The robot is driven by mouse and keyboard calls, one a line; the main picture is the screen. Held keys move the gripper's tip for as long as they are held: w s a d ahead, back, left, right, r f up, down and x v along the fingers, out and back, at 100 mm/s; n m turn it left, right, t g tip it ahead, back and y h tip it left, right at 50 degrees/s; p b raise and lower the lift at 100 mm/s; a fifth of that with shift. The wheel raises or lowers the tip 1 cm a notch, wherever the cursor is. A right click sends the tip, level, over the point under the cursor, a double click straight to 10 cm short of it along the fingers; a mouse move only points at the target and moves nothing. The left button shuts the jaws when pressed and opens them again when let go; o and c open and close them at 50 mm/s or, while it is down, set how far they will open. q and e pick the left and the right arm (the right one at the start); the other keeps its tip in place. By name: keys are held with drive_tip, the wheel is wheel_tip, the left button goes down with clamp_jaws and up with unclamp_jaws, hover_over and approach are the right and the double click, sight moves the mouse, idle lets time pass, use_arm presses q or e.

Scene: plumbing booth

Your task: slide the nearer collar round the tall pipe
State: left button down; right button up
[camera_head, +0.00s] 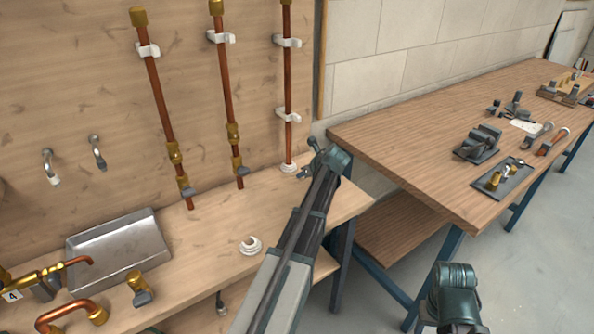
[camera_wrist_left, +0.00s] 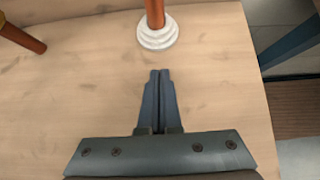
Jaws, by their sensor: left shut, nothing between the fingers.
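The tall copper pipe (camera_head: 288,85) stands upright at the right end of the wooden wall. A white stepped collar (camera_head: 288,168) sits around its foot on the bench; the wrist view also shows this collar (camera_wrist_left: 157,36) and the pipe's lower end (camera_wrist_left: 155,12). Another white ring-shaped collar (camera_head: 250,245) lies flat and apart from the pipe, nearer the bench's front. My left gripper (camera_head: 309,172) is just right of the pipe's foot. In the wrist view its fingers (camera_wrist_left: 157,75) are shut and empty, pointing at the collar with a gap between. My right gripper's fingers are not seen.
White clips (camera_head: 288,42) hold the pipes to the wall. Two more copper pipes stand to the left. A metal tray (camera_head: 118,250) and brass fittings occupy the bench's left part. A second workbench (camera_head: 420,135) with tools stands right. Bare bench (camera_head: 215,225) lies between tray and loose collar.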

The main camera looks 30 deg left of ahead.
use_arm(q)
drive_tip(key=p+v, duration=0.6)
drive_tip(key=v, duration=0.3)
drive_tip(key=shift+d+r+p, duration=0.15)
drive_tip(key=shift+r+p, duration=0.1)
drive_tip(key=shift+p, duration=0.1)
drive_tip(key=shift+s+d+r, duration=0.15)
drive_tip(key=shift+d+r, duration=0.05)
drive_tip(key=shift+d, duration=0.1)
drive_tip(key=s+d+f+n+g+h+p, duration=0.1)
drive_tip(key=s+d+n+h+p, duration=0.1)
drive_tip(key=s+d+n, duration=0.7)
drive_tip(key=s+d+f+n+g+h+p, duration=0.1)
drive_tip(key=s+d+n+h, duration=0.4)
drive_tip(key=s+d, duration=1.2)
drive_tip(key=d+n+g+p, duration=0.1)
drive_tip(key=d+n, duration=0.3)
drive_tip(key=d, duration=0.4)
drive_tip(key=shift+s+d+n+g+p, duration=0.3)
drive_tip(key=shift+d+p, duration=0.05)
drive_tip(key=shift+d, duration=0.05)
